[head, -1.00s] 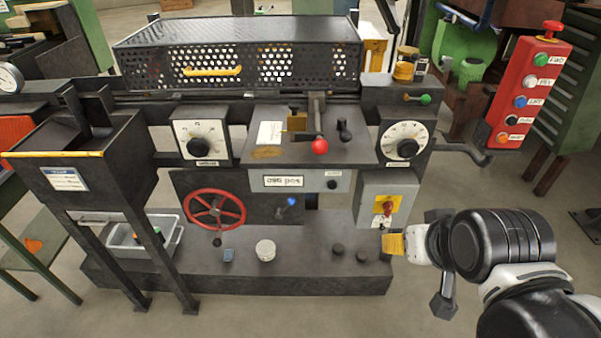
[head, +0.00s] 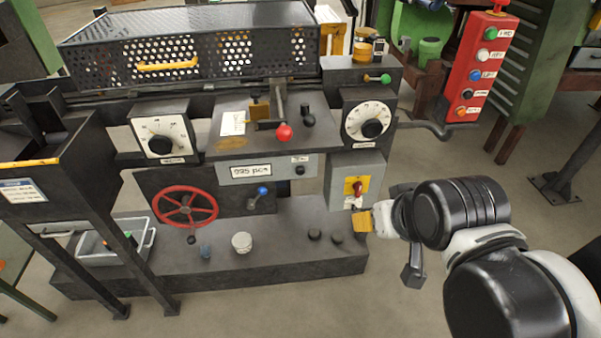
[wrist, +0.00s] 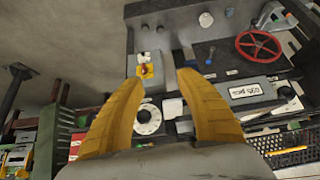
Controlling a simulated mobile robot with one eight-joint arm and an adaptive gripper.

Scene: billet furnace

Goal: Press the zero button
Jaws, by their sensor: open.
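The counter panel (head: 225,172) is a grey strip on the front of the machine, with a white display (head: 250,170) reading a number in "pcs". A small black button (head: 299,171) sits right of the display under a tiny label I cannot read clearly; it appears to be the zero button. My gripper (head: 362,220) is in front of the machine's right end, below and to the right of the panel, touching nothing that I can see. In the wrist view, its two yellow fingers (wrist: 160,80) are spread and empty. The display (wrist: 245,90) shows beyond the right finger.
A grey switch box (head: 355,168) with a red switch on yellow is just above my gripper. A red-knobbed lever (head: 284,131) juts out above the panel. A red handwheel (head: 186,207) and blue-knobbed lever (head: 262,191) are below it. The floor at right is open.

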